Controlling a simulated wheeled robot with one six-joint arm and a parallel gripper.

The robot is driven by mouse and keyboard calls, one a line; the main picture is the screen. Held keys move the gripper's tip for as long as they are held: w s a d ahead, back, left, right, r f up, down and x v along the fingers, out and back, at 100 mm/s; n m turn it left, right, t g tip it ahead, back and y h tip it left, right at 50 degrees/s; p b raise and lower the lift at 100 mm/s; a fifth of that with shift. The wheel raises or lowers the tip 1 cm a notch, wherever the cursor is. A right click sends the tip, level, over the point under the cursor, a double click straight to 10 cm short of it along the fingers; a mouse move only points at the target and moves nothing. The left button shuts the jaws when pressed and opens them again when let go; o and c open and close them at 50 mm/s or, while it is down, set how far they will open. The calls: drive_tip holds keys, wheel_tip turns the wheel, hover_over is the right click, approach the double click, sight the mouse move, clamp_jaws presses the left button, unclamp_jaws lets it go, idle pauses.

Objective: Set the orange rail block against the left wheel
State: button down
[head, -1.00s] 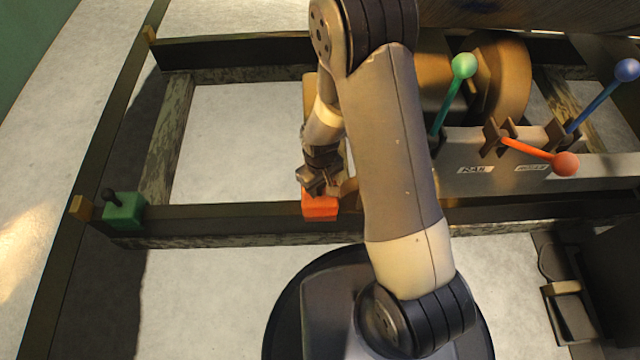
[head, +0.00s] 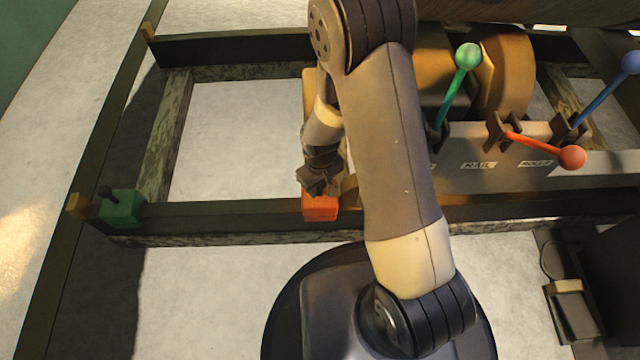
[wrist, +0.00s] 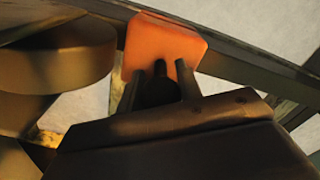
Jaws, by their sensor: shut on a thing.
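The orange rail block (head: 320,209) is at the dark front rail (head: 230,216) in the head view, just left of my upper arm. My gripper (head: 319,188) is above it, with its fingers (wrist: 160,85) shut on the block's dark knob (wrist: 158,72). The block also shows in the wrist view (wrist: 168,45). A brown round wheel (wrist: 55,55) fills the left of the wrist view, with a narrow gap in the picture between its edge and the block. In the head view my arm hides most of that wheel. I cannot tell whether the block rests on the rail.
A green block (head: 122,209) with a dark knob stands on the rail's left end. Green (head: 467,56), orange-red (head: 572,157) and blue (head: 631,63) ball levers rise from a grey labelled panel (head: 450,175) on the right. The front rail between the two blocks is clear.

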idle(0.4)
drive_tip(key=c, duration=0.9)
unclamp_jaws()
drive_tip(key=shift+f, duration=0.1)
wheel_tip(320, 180, up, 11)
drive_tip(key=p, duration=0.4)
drive_tip(key=shift+f, duration=0.1)
drive_tip(key=shift+f+b, duration=1.6)
drive_tip(key=shift+f, duration=3.25)
drive_tip(key=shift+f, duration=0.1)
